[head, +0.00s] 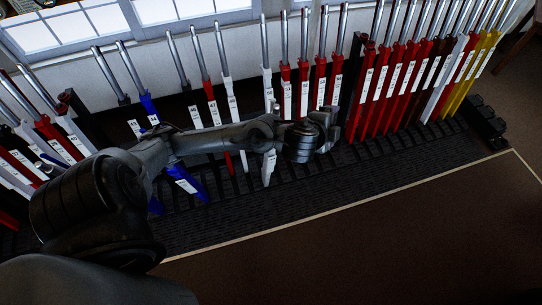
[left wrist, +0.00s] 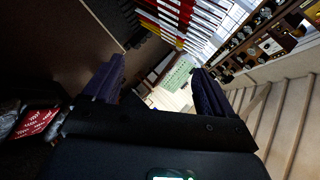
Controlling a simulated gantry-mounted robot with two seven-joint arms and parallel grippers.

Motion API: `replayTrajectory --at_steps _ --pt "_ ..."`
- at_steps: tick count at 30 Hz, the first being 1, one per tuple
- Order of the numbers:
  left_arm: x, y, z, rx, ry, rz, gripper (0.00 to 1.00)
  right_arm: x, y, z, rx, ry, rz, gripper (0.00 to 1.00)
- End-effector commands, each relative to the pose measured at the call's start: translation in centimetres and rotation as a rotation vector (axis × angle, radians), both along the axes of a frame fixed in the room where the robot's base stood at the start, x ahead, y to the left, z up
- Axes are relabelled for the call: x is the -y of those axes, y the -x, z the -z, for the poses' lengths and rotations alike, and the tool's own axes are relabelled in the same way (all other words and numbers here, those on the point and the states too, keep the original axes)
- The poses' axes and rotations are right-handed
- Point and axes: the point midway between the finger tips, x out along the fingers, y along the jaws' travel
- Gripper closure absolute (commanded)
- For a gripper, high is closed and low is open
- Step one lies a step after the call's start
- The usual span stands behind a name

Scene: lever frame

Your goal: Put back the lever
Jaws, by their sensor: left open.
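A long row of levers with steel handles and numbered white plates stands in the lever frame (head: 400,160) across the head view. The levers are red (head: 365,95), white (head: 226,92), blue (head: 187,183), black and yellow (head: 470,75). I cannot tell which single lever the task means. My left arm crosses in front of the left and middle levers and hides parts of them. My left gripper (head: 328,133) is in front of the middle levers. In the left wrist view its two fingers (left wrist: 155,88) are apart with nothing between them. My right gripper is not in view.
Windows (head: 70,30) and a white wall stand behind the levers. A black ribbed tread plate lies at their feet, with brown floor (head: 400,240) in front, clear at the right. The left wrist view shows coloured levers (left wrist: 180,20) at the top and a shelf (left wrist: 265,40) at the right.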

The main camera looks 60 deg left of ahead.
Motion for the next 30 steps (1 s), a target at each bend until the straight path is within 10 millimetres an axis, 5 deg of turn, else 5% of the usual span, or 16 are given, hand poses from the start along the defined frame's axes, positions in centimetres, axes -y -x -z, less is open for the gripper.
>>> replayTrajectory --at_steps 1,6,15,21,30 --pt "2.1 2.2 2.0 -0.041 0.087 -0.025 0.15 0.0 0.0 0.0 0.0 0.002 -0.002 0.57" --pt "6.5 9.6 7.1 -0.191 0.379 -0.166 0.15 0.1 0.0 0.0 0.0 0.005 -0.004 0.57" --pt "11.1 19.9 13.8 -0.406 0.717 -0.388 0.15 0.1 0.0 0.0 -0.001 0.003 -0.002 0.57" --pt "12.0 23.1 16.0 -0.487 0.747 -0.436 0.15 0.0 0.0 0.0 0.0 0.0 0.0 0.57" --pt "12.0 23.5 16.3 -0.498 0.741 -0.438 0.15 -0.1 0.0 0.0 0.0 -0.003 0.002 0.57"
